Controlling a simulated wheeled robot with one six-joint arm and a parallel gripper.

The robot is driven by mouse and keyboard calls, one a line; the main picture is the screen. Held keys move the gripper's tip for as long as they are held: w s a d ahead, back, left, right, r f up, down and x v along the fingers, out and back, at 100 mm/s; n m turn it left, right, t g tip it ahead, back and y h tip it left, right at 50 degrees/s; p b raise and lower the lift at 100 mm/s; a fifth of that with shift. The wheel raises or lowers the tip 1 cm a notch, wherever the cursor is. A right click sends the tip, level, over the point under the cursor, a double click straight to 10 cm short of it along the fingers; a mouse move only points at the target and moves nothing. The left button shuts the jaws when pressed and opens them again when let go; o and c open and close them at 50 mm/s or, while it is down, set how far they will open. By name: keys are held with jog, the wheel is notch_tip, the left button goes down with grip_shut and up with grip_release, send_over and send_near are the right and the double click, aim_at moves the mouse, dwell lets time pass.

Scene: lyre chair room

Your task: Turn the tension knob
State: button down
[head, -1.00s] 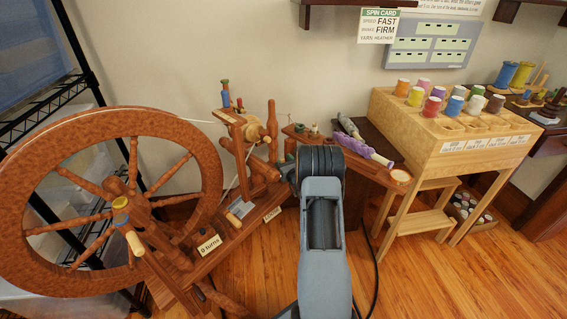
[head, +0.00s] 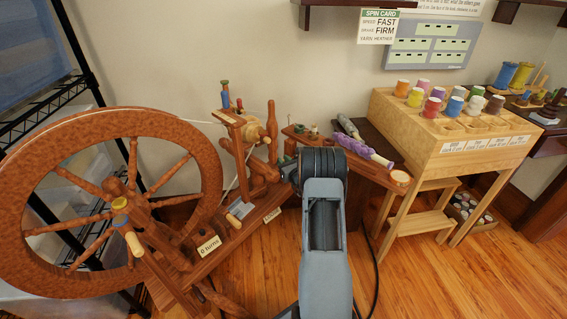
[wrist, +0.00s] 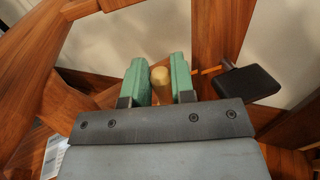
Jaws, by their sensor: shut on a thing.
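In the wrist view, the two green fingers of my gripper (wrist: 160,82) are shut on a pale round-ended wooden knob (wrist: 160,76), one finger on each side. The rest of the knob's shaft is hidden behind the gripper body. In the head view, the spinning wheel (head: 208,180) stands at the left, with its large brown drive wheel and slanted base. My arm reaches up to the right part of the base. My gripper is mostly hidden behind my dark wrist there, and the held knob cannot be made out. A small label (head: 208,246) about turns sits on the base.
A dark paddle-like piece (wrist: 248,84) on a thin rod is right of the fingers. A wooden stand (head: 440,150) with several coloured spools is at the right. A black wire rack (head: 85,60) stands at the left.

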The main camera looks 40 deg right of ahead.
jog(key=shift+n+y, duration=0.4)
jog(key=shift+y, duration=0.2)
jog(key=c, duration=1)
grip_release()
jog(key=shift+o, duration=0.2)
jog(key=s+p, duration=0.3)
jog(key=s, duration=1)
jog(key=shift+s+a+p, duration=0.15)
jog(key=shift+s+p, duration=0.15)
jog(key=shift+s, duration=0.1)
